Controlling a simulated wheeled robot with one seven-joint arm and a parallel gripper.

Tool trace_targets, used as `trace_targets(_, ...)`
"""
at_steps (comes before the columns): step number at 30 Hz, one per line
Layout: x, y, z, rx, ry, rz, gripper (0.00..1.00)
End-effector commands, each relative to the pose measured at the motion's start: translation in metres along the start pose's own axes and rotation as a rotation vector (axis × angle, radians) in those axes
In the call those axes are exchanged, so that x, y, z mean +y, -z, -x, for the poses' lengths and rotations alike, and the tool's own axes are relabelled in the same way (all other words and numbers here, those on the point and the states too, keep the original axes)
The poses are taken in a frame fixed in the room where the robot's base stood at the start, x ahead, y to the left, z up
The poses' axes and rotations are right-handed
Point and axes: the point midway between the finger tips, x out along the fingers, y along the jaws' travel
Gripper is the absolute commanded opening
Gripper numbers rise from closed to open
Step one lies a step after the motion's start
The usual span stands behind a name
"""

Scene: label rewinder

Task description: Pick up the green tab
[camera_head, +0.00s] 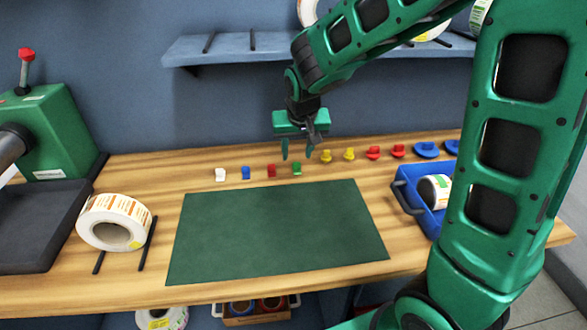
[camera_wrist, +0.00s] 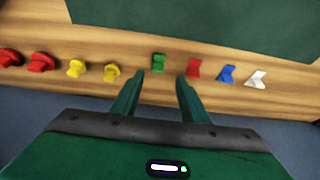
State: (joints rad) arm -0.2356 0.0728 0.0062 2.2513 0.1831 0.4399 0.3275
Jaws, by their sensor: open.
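The green tab (camera_head: 297,169) is a small piece on the wooden table, in the row behind the green mat, just right of a red tab. In the wrist view the green tab (camera_wrist: 158,63) lies a little beyond my fingertips and between their lines. My gripper (camera_head: 298,153) is open and empty, above the back of the table near the green tab. In the wrist view my gripper (camera_wrist: 160,76) shows its two fingers apart, with nothing between them.
Close neighbours are the red tab (camera_head: 271,170), blue tab (camera_head: 245,173), white tab (camera_head: 220,174) and yellow pieces (camera_head: 326,156). The green mat (camera_head: 275,230) is clear. A blue bin (camera_head: 408,202) stands right, a label roll (camera_head: 113,222) left. A shelf (camera_head: 230,48) hangs behind.

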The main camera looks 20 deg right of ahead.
Motion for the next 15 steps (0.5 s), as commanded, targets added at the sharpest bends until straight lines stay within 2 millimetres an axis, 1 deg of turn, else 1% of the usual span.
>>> trace_targets(1,0.000,0.000,-0.005,-0.001,-0.001,0.000,0.41)
trace_targets(8,0.002,-0.001,-0.020,-0.001,-0.001,0.000,0.41)
trace_targets(15,0.004,-0.002,-0.053,-0.002,-0.001,-0.001,0.41)
